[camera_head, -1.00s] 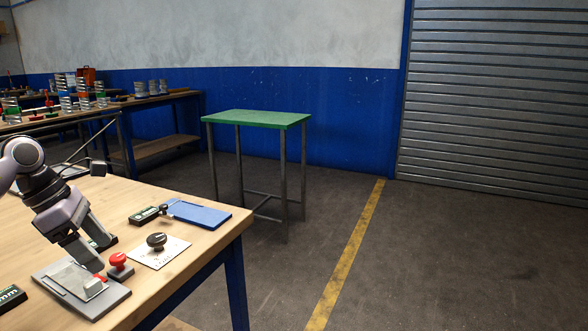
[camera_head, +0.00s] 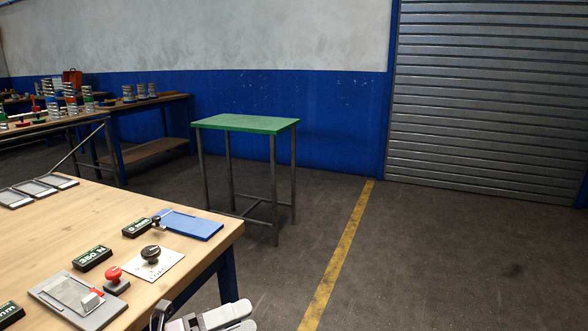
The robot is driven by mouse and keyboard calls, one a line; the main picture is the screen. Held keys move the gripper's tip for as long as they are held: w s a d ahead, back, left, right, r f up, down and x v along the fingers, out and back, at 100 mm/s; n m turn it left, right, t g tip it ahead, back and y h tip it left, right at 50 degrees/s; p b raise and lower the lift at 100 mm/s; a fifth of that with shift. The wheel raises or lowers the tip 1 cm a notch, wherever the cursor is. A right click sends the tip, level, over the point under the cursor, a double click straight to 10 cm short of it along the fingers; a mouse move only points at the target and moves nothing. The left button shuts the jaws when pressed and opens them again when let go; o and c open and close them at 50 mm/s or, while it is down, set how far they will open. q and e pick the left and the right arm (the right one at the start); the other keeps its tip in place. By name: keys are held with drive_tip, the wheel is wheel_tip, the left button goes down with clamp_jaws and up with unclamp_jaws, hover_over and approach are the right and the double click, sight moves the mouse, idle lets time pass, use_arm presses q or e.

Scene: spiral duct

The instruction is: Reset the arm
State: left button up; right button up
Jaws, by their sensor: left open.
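My left gripper (camera_head: 240,314) shows at the bottom edge of the head view, just right of the wooden table's (camera_head: 60,235) near corner. It is open, with no object visible between its fingers, and is partly cut off by the frame. It is apart from the things on the table. My right gripper is not in view.
A green-topped table (camera_head: 245,124) stands behind, with open floor right.

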use_arm(q)
drive_tip(key=s+a+f+n+y+p, duration=0.1)
drive_tip(key=s+a+f+n+y, duration=0.2)
drive_tip(key=n, duration=0.7)
drive_tip(key=s+a+f+n+t+y+p, duration=0.1)
drive_tip(key=s+a+f+n+y, duration=0.3)
drive_tip(key=s+f+n+y, duration=0.3)
drive_tip(key=s+a+f+n+t+y+p, duration=0.1)
drive_tip(key=s+a+f+n+y, duration=0.2)
drive_tip(key=s+f+n, duration=0.6)
drive_tip(key=f+n+y, duration=0.1)
drive_tip(key=n+y, duration=0.1)
drive_tip(key=n, duration=0.4)
drive_tip(key=shift+s+a+y, duration=0.3)
drive_tip(key=shift+a, duration=0.1)
drive_tip(key=shift+w, duration=0.15)
